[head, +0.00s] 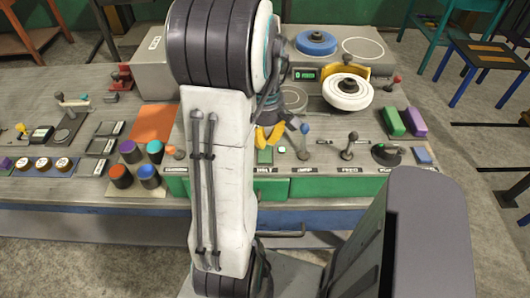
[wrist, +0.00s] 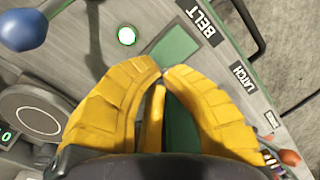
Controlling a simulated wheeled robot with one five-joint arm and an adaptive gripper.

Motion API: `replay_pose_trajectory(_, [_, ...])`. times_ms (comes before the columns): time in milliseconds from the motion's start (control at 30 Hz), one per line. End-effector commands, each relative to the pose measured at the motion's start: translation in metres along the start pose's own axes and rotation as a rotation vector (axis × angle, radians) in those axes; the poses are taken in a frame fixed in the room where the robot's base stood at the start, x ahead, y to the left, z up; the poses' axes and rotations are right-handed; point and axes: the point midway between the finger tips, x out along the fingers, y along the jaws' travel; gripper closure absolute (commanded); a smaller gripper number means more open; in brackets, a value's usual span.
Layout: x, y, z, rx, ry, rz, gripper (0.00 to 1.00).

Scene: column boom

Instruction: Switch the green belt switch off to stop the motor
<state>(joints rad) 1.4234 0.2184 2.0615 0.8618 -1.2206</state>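The green belt switch (wrist: 175,47) shows in the wrist view as a flat green rectangle beside the BELT label (wrist: 208,22). A round green lamp (wrist: 126,36) glows next to it. In the head view the green switch (head: 264,156) sits on the front panel, just right of my arm. My gripper (wrist: 164,73) has yellow fingers with the tips drawn together, and nothing shows gripped at the tips. The tips appear just short of the switch in the wrist view; I cannot tell whether they touch it. My gripper (head: 270,136) hangs over the panel in the head view.
A blue-knobbed lever (head: 305,129) stands right of the gripper, and its knob (wrist: 22,28) is at the wrist view's upper left. An orange-knobbed lever (head: 173,152) is left of my arm. A white wheel (head: 348,93) sits behind. My arm hides part of the panel.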

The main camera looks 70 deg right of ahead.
Motion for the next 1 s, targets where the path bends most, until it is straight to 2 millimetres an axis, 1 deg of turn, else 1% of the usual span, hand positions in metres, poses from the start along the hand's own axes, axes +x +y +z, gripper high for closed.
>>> replay_pose_trajectory(1000, [0.014,0.000,0.000,0.000,0.000,0.000,1.00])
